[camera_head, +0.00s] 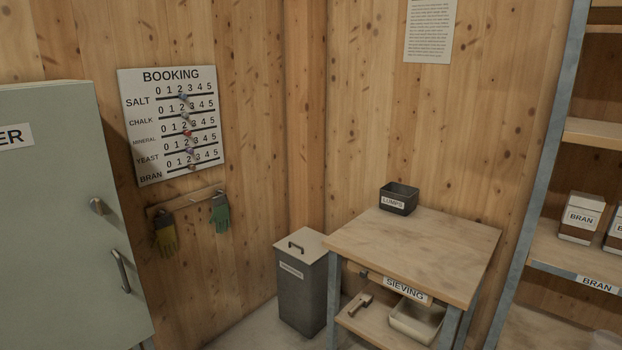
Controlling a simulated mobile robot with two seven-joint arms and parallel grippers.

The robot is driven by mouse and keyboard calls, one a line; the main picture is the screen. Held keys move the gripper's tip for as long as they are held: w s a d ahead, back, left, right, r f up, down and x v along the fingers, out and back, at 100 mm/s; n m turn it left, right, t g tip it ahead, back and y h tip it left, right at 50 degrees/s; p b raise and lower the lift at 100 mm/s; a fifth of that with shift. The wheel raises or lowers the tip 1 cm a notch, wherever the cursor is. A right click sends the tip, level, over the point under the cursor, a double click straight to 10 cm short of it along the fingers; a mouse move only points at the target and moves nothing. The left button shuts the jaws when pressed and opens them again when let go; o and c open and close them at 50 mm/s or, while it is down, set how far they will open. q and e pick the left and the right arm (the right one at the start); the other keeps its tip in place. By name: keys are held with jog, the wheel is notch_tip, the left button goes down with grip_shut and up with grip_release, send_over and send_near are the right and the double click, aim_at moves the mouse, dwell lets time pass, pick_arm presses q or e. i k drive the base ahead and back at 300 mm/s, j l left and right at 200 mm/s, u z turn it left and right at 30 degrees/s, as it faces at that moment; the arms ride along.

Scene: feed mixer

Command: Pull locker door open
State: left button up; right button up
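The locker (62,215) is a pale grey-green metal cabinet at the left edge of the head view. Its door looks shut, and only part of it is in the picture. A label ending in "ER" sits near its top left. A metal bar handle (121,271) is on the door's right side, low down. A round knob or lock (98,206) sits above the handle. Neither of my grippers is in view.
A wooden table (420,245) marked "SIEVING" stands at right with a "LUMPS" box (398,198). A grey lidded bin (302,285) stands left of it. Gloves (220,212) hang below the booking board (170,125). Shelving (585,255) is at the right edge.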

aim_at(70, 280)
jog(key=u, duration=1.5)
